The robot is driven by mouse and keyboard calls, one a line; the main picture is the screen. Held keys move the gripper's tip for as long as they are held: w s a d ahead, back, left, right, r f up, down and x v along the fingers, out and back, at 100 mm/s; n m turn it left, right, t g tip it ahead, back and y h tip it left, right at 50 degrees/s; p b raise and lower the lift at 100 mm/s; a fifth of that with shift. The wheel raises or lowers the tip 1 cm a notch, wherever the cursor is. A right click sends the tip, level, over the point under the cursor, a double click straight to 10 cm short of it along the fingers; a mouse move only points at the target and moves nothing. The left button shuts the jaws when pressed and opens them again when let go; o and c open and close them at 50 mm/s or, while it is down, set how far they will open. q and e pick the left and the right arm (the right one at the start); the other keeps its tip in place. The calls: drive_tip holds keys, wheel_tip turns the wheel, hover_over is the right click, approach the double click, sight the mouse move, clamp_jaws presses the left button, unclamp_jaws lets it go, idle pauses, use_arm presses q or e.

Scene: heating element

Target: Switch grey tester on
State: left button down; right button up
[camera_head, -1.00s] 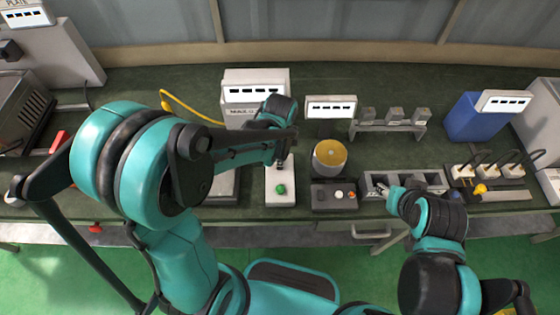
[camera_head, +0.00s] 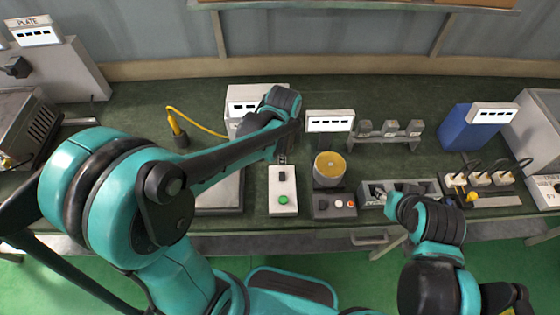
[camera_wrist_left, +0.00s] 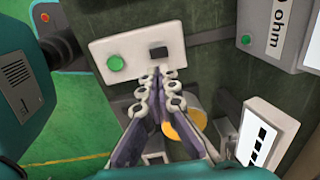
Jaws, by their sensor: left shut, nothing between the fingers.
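A light grey box, the likely tester, has a green button (camera_head: 283,200) and a small black switch (camera_head: 282,176) on top. It stands near the front edge of the bench, in the middle of the head view. In the left wrist view its panel (camera_wrist_left: 112,52) shows the green button at left and the black switch at right. My left gripper (camera_head: 282,158) is at the far end of the box. In the wrist view its shut, empty fingertips (camera_wrist_left: 159,72) appear just beside the black switch; contact is unclear. My right gripper (camera_head: 380,190) is over a grey tray, its fingers mostly hidden.
A yellow-topped cylinder (camera_head: 329,166) and a dark button box (camera_head: 334,206) stand right of the grey box. A display unit (camera_head: 330,121) stands behind. The grey tray (camera_head: 432,186), white plugs (camera_head: 480,179) and blue box (camera_head: 462,128) are farther right. Green bench behind is partly clear.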

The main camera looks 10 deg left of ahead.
use_arm(q)
drive_tip(key=r, duration=0.1)
drive_tip(key=r+p, duration=0.1)
drive_tip(key=r, duration=0.3)
drive_tip(key=shift+s+d+r, duration=0.15)
drive_tip(key=shift+s+d, duration=0.05)
drive_tip(key=shift+s, duration=0.1)
